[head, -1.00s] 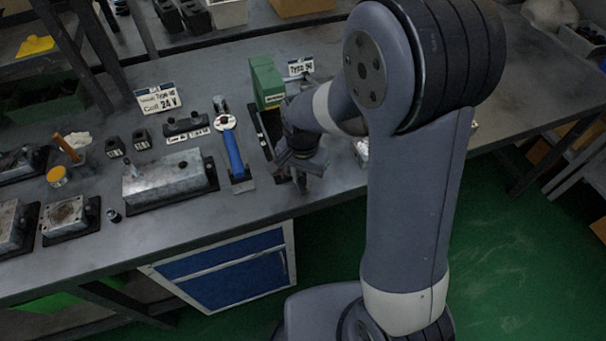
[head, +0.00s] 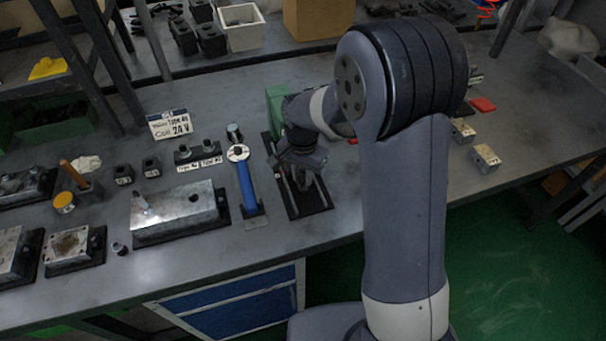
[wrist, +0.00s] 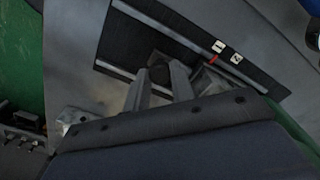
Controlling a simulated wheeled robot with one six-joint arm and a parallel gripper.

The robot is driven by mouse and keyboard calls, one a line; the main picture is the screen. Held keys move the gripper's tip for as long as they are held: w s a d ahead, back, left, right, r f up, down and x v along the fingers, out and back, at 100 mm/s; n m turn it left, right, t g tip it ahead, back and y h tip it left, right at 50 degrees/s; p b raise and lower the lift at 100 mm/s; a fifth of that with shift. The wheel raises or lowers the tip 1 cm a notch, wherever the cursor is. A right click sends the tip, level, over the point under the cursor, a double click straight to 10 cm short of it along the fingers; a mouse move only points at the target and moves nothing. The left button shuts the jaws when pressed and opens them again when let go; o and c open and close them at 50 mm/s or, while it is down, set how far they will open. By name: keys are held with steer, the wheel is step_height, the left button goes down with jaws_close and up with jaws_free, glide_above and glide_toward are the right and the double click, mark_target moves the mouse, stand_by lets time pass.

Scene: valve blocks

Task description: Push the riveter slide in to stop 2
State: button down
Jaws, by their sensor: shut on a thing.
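The riveter is a green block (head: 276,98) at the back of a dark base plate (head: 318,203) with pale rails; my arm hides much of it. My gripper (head: 303,180) is over the plate, between the rails. In the wrist view its two fingers (wrist: 160,80) are shut on the riveter slide, whose dark knob (wrist: 158,72) shows between the tips. Two small white stop labels (wrist: 227,51) sit beside one rail. A red mark (wrist: 210,58) lies near the left label; its exact alignment and the digits are hard to read.
A blue-handled tool (head: 246,187) stands just left of the riveter plate. A grey metal valve block (head: 175,212) lies farther left. A coil sign (head: 172,125) stands behind. Small metal blocks (head: 486,158) and a red piece (head: 482,104) lie to the right.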

steer(key=c, duration=1.2)
jaws_free()
step_height(320, 180, up, 11)
steer(key=shift+f, duration=0.1)
steer(key=shift+c, duration=0.2)
